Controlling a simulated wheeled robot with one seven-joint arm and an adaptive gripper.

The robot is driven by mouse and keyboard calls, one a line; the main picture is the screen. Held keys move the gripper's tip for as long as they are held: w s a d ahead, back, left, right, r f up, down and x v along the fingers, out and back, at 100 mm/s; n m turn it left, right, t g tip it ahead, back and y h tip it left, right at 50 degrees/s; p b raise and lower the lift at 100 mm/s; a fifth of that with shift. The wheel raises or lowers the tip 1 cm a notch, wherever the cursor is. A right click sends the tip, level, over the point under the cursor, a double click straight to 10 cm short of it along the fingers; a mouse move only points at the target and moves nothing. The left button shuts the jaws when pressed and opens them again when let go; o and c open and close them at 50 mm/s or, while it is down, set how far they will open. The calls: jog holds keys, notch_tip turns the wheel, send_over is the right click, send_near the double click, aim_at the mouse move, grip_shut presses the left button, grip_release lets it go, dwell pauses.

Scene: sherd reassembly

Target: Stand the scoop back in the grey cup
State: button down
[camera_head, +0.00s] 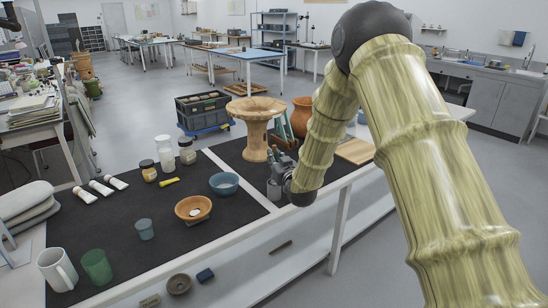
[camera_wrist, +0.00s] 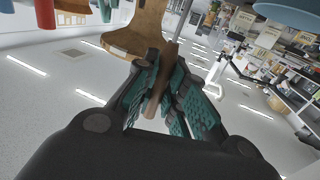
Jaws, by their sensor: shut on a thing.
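My gripper (camera_head: 283,135) is over the right part of the table, in front of the wooden pedestal dish. In the wrist view its teal-padded fingers (camera_wrist: 165,95) are closed around a brown handle (camera_wrist: 154,92), which looks like the scoop's. A thin grey rod (camera_wrist: 182,20) runs on from the handle toward the top of that view. The scoop is not clear in the head view. A small grey cup (camera_head: 274,188) appears to stand near the table's front edge, beside my wrist; its opening is partly hidden.
The wooden pedestal dish (camera_head: 256,110) and a terracotta jar (camera_head: 301,112) stand close to my gripper. On the left are a blue bowl (camera_head: 224,183), a terracotta bowl (camera_head: 193,208), a blue-grey cup (camera_head: 145,229), a green cup (camera_head: 97,266) and a white mug (camera_head: 57,269).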

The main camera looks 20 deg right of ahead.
jog(key=shift+f+b, duration=0.95)
jog(key=shift+f, duration=0.9)
jog(key=c, duration=1.4)
grip_release()
jog(key=s, duration=0.8)
jog(key=s+d, duration=0.1)
jog(key=s, duration=0.3)
